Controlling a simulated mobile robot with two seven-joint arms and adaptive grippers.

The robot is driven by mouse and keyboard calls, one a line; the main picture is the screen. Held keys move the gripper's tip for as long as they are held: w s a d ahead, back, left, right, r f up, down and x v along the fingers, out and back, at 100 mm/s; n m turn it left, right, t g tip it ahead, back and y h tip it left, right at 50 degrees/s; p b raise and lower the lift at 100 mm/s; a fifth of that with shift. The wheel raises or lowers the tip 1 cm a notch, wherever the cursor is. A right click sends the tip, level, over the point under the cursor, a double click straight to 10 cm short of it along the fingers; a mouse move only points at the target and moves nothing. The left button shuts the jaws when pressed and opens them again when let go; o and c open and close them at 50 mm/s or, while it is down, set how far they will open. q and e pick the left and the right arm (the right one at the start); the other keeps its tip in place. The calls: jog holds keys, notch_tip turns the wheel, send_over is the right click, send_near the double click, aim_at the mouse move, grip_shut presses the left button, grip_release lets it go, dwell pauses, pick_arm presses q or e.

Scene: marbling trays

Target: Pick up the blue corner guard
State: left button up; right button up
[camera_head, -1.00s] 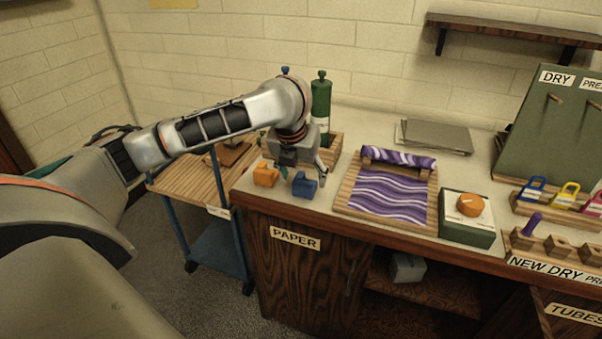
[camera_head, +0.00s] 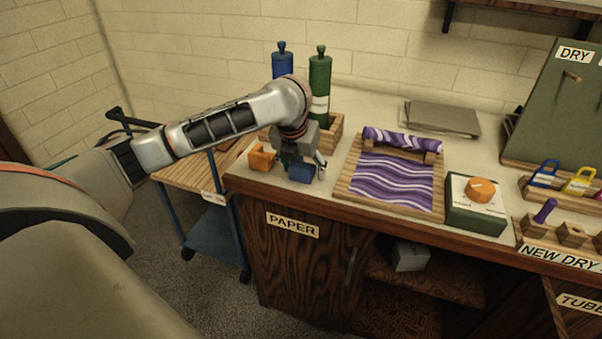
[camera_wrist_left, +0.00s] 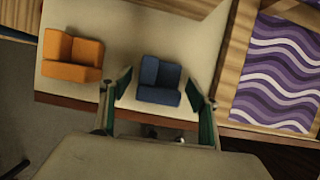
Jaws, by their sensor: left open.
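The blue corner guard (camera_head: 301,173) sits on the counter near its front edge. In the left wrist view the blue corner guard (camera_wrist_left: 159,80) lies between the spread fingers of my left gripper (camera_wrist_left: 160,92). My left gripper (camera_head: 303,160) is open and close above the guard in the head view, partly covering it. I cannot tell whether a finger touches it. An orange corner guard (camera_head: 262,158) sits just left of the blue one; it also shows in the left wrist view (camera_wrist_left: 72,57). My right gripper is not in view.
A wooden tray with a purple marbled sheet (camera_head: 393,184) lies to the right. A green bottle (camera_head: 320,90) and a blue bottle (camera_head: 282,62) stand in a wooden box behind the gripper. A dial box (camera_head: 476,215) is farther right. A cart (camera_head: 190,178) stands to the left.

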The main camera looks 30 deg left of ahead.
pick_arm(q)
jog(key=shift+r, duration=0.15)
jog(key=c, duration=1.1)
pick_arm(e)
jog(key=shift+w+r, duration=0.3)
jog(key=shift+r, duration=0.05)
